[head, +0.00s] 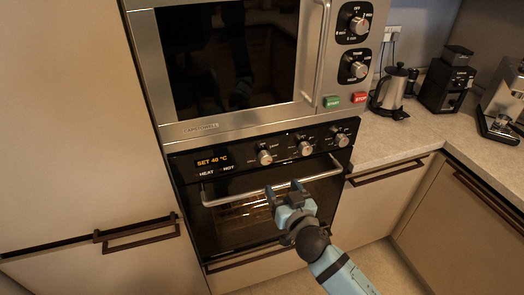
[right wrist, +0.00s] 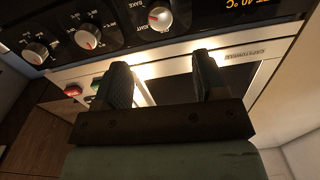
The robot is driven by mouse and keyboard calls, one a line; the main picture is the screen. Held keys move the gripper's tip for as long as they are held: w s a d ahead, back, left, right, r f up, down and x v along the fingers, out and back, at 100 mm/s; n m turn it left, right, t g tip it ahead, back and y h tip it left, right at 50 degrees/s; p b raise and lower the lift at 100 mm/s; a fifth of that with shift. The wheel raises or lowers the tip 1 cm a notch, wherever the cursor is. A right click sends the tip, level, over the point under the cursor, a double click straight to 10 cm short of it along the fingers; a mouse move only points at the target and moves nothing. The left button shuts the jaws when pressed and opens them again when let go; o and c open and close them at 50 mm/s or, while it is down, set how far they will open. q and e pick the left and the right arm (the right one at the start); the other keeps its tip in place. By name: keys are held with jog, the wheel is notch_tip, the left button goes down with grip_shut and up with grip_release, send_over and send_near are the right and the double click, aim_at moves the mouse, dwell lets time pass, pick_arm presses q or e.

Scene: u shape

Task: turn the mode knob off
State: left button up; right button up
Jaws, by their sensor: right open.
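The oven's control panel carries three silver knobs in a row. The left knob (head: 264,158), beside the display, shows in the right wrist view (right wrist: 158,17) with the word BAKE printed near it, so it appears to be the mode knob. I cannot read its exact setting. The middle knob (head: 305,148) and right knob (head: 341,140) sit to its right. My right gripper (head: 284,190) is open and empty, in front of the oven handle and below the knobs in the head view. In the right wrist view its two fingers (right wrist: 160,72) are apart, with nothing between them. My left gripper is not in view.
The oven handle (head: 225,199) crosses just below the panel. The lit display (head: 211,160) reads SET 40 °C, with HEAT and HOT below. A microwave (head: 225,122) with a vertical handle (head: 319,55) sits above. A kettle (head: 391,90) and coffee grinder (head: 446,82) stand on the right counter.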

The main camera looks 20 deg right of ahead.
aim_at(267, 161)
jog(key=w, duration=0.4)
jog(key=w+p, duration=0.1)
jog(key=w, duration=0.3)
jog(key=w+p, duration=0.1)
jog(key=w, duration=0.3)
jog(key=shift+w+a, duration=0.25)
jog(key=shift+a, duration=0.1)
jog(key=c, duration=0.9)
